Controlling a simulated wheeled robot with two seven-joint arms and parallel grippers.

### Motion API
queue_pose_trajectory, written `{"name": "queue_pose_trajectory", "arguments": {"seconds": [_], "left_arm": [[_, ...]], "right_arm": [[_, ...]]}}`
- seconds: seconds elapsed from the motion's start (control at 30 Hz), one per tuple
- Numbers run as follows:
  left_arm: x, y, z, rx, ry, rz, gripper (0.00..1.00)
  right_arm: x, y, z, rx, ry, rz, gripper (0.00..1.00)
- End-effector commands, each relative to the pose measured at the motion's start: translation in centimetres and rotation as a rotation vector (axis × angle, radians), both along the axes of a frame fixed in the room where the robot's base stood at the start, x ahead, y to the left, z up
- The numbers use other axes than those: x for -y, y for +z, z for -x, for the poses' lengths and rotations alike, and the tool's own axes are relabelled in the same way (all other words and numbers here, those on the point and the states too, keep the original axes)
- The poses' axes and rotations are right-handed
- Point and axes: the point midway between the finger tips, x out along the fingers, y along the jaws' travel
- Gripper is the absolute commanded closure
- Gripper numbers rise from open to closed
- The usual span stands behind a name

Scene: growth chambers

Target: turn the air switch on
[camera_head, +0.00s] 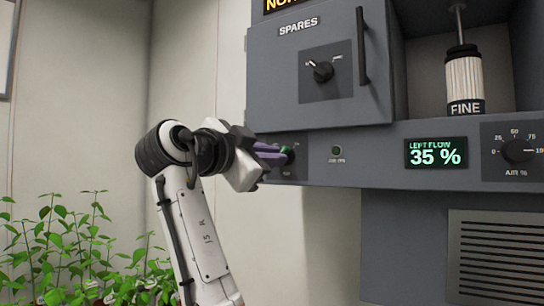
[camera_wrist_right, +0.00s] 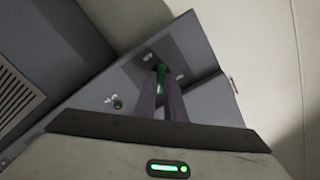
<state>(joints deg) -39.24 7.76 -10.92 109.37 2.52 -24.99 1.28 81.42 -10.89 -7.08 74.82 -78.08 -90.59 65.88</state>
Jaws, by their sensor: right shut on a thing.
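The air switch, a small green-tipped lever (camera_head: 289,153), sticks out of the dark grey panel at the left end of the control strip. It also shows in the right wrist view (camera_wrist_right: 161,72). My right gripper (camera_head: 279,154) reaches it from the left, its purple-grey fingers shut on the lever. The fingers hide part of the lever and its plate, so its exact position is hard to read. A small round lamp (camera_head: 336,150) with a label below, apparently "AIR ON", sits right of the switch and looks dark green. My left gripper is not in view.
A flow display (camera_head: 436,152) reads "LEFT FLOW 35 %". An air dial (camera_head: 517,150) is at the far right. The "SPARES" door (camera_head: 325,75) with its knob and handle is above. Green plants (camera_head: 75,250) stand at lower left.

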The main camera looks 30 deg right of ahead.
Motion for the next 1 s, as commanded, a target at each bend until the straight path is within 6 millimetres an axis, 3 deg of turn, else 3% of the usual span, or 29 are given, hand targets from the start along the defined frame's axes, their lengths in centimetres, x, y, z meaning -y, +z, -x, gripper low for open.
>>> {"name": "queue_pose_trajectory", "arguments": {"seconds": [0.7,0.73,0.83,1.0], "left_arm": [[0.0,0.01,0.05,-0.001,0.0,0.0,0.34],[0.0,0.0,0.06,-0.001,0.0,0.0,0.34],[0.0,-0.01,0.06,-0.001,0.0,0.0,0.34],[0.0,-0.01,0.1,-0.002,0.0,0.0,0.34]], "right_arm": [[-0.05,-0.06,-0.01,0.069,0.001,-0.031,1.0],[-0.05,-0.06,-0.01,0.069,0.001,-0.031,0.87],[-0.04,-0.05,0.0,0.069,0.001,-0.029,0.72],[-0.03,-0.03,0.0,0.068,0.001,-0.029,0.72]]}}
